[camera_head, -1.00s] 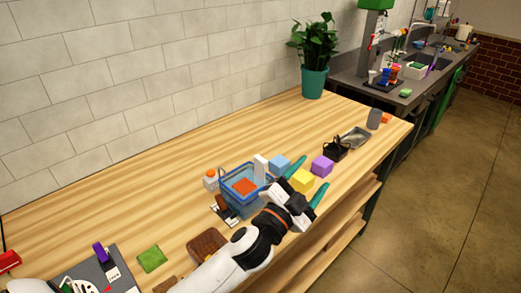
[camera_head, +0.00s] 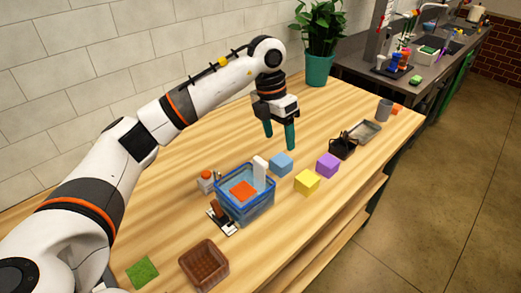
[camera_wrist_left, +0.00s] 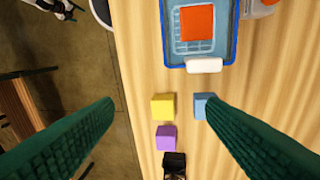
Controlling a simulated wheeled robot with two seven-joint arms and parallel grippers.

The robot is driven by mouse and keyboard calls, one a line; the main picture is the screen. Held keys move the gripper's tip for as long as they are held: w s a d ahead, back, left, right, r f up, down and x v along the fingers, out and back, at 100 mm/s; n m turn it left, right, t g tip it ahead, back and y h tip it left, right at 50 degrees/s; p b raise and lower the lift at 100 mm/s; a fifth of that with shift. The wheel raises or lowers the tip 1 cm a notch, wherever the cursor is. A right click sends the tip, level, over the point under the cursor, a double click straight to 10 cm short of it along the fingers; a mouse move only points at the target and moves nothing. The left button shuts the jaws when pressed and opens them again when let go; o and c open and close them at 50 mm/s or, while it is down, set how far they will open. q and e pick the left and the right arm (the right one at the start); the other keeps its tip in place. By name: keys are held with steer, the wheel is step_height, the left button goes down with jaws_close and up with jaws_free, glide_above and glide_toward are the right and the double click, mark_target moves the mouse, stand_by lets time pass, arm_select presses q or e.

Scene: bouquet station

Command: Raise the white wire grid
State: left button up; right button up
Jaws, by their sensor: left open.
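The white wire grid (camera_wrist_left: 180,42) lies inside a blue tub (camera_wrist_left: 168,60), seen in the left wrist view. An orange block (camera_wrist_left: 197,22) rests over part of it. A white upright piece (camera_wrist_left: 204,65) stands at the tub's end; I cannot tell whether it is joined to the grid. My left gripper (camera_head: 279,135) is open and empty, pointing down above the table beyond the tub. My right gripper is not visible.
Blue (camera_head: 281,163), yellow (camera_head: 307,181) and purple (camera_head: 327,165) blocks stand right of the tub. A brown tray (camera_head: 204,264) and green pad (camera_head: 142,272) lie in front. A black basket (camera_head: 342,147) is further right. A potted plant (camera_head: 319,66) stands at the back.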

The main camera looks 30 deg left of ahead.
arm_select(q)
step_height(320, 180, up, 2)
steer(key=y, duration=0.2)
glide_above(260, 160)
steer(key=n, duration=0.1)
step_height(260, 160, down, 11)
steer(key=p, duration=0.4)
steer(key=shift+r, duration=0.2)
steer(key=shift+f, duration=0.6)
steer(key=c, duration=1.4)
step_height(260, 160, up, 8)
steer(key=shift+p, duration=1.2)
steer(key=shift+w, duration=0.15)
steer(key=shift+r, duration=0.1)
